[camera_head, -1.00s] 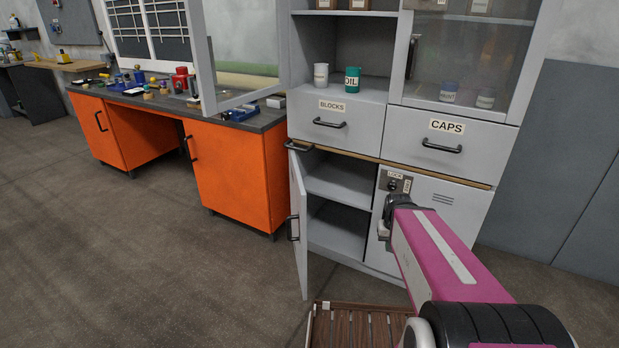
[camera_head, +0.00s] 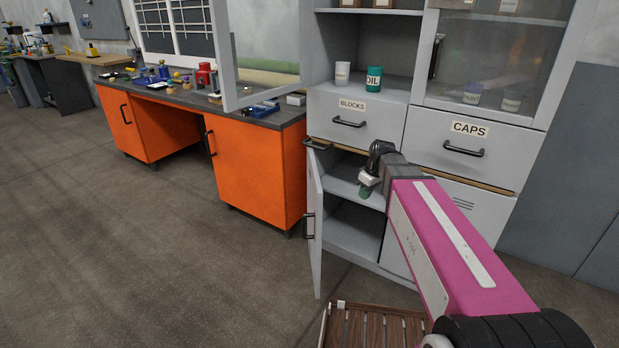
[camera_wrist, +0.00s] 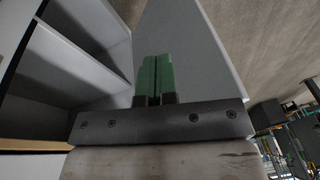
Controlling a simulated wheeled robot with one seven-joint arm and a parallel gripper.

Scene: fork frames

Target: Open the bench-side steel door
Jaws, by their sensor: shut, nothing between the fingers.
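The bench-side steel door (camera_head: 316,222) is the grey left door of the lower cabinet. It stands ajar, swung out toward the orange bench, with a dark handle (camera_head: 309,226) on its outer face. My gripper (camera_head: 365,192) has green fingers shut together with nothing between them. It is in front of the open compartment, to the right of the door, on the door's inner side. In the wrist view the fingers (camera_wrist: 154,78) appear against the door's inner face (camera_wrist: 192,45); I cannot tell whether they touch it. The right lower door (camera_head: 470,208) is partly hidden by my arm.
The orange bench (camera_head: 250,170) stands left of the door, with floor between them. Drawers labelled BLOCKS (camera_head: 352,121) and CAPS (camera_head: 462,149) are above the compartment. A slatted wooden platform (camera_head: 370,328) lies low in front. Cabinet shelves (camera_wrist: 75,60) fill the wrist view's left.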

